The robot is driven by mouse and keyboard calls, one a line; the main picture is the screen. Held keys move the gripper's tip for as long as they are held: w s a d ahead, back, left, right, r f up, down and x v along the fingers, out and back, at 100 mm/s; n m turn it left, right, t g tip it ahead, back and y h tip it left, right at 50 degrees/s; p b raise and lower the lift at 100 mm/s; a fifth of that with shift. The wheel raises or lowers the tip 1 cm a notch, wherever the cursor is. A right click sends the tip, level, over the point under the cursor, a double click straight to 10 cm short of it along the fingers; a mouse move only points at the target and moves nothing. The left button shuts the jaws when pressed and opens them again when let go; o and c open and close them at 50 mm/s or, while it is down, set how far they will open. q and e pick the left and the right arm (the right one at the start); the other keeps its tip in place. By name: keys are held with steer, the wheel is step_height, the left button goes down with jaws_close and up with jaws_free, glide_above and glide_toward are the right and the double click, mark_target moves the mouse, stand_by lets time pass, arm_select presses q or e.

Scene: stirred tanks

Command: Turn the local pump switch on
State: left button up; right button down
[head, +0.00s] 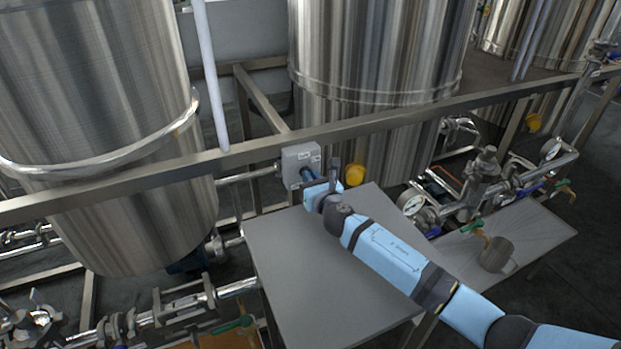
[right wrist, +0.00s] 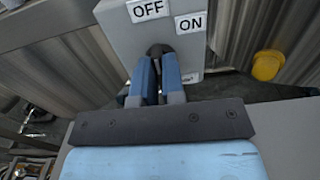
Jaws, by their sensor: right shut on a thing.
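The local pump switch is a grey box (head: 299,160) mounted below the metal rail in the head view. It also shows in the right wrist view (right wrist: 122,30), with an OFF label (right wrist: 148,9) and an ON label (right wrist: 189,22) on its face. My right gripper (head: 309,173) is at the front of the box. In the right wrist view its two blue fingers (right wrist: 159,62) are shut on the dark switch knob (right wrist: 158,49), just below the labels. The fingers hide most of the knob, so I cannot tell its setting. My left gripper is not in view.
A grey table (head: 330,265) lies under my right arm, with its top mostly clear. A metal rail (head: 400,120) runs above the box. Large steel tanks (head: 95,110) stand behind. A yellow knob (head: 355,175) is right of the box. A metal mug (head: 496,254) stands on another table.

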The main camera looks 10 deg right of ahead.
steer(key=shift+m, duration=0.3)
steer(key=m, duration=0.4)
steer(key=shift+d+f+m, duration=0.1)
steer(key=shift+m, duration=0.2)
steer(key=m, duration=0.6)
steer(key=shift+d+b, duration=0.1)
steer(key=shift+b, duration=0.25)
steer(key=shift+m, duration=0.4)
steer(key=c, duration=1.2)
jaws_free()
